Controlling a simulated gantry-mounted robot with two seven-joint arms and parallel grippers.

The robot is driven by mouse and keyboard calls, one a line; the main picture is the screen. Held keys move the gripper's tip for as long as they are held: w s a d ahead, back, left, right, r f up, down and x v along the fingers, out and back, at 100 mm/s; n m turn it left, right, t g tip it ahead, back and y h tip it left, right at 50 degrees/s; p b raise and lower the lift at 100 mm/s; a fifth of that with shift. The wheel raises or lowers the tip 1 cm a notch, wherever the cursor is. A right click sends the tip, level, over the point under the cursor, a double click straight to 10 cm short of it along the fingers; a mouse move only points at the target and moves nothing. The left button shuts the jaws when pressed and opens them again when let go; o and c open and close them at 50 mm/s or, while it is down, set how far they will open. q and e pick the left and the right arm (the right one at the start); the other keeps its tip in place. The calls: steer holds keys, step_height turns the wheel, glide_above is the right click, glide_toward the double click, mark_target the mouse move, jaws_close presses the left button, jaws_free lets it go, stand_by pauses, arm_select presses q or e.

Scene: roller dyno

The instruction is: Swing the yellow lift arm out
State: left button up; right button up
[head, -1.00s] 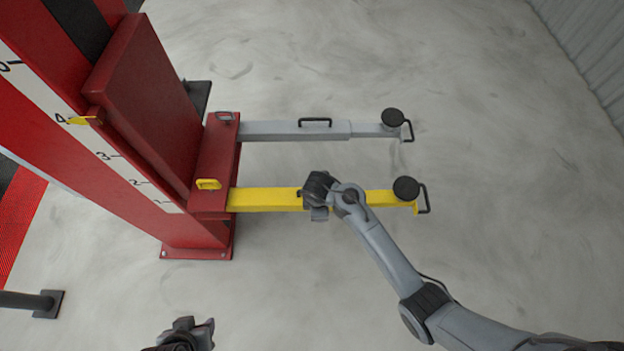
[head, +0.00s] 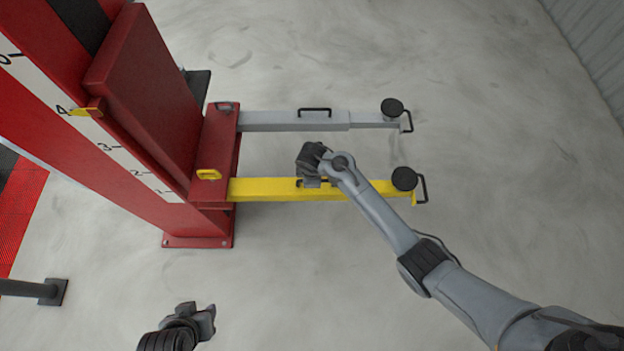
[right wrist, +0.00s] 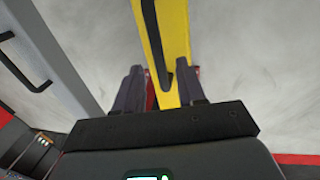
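The yellow lift arm (head: 262,189) extends rightward from the red carriage beside the grey arm, about parallel to it. Its black round pad (head: 404,178) and end handle (head: 422,188) are at the right. My right gripper (head: 311,172) is at the middle of the yellow arm, by its black side handle, which is mostly hidden in the head view. In the right wrist view, my open fingers (right wrist: 163,88) stand apart on either side of the yellow arm (right wrist: 174,30) and its black handle (right wrist: 153,45); contact is unclear. My left gripper (head: 202,316) is low at the left, away from the arm.
The red lift post (head: 200,228) with a numbered scale stands at the left. A yellow latch handle (head: 209,174) is on the carriage at the arm's root. The grey lift arm (head: 275,121) lies behind. The concrete floor (head: 300,275) in front is clear.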

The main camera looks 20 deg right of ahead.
steer(key=shift+w+d+f, duration=0.1)
steer(key=shift+w+f, duration=0.05)
steer(key=shift+f, duration=0.65)
jaws_close()
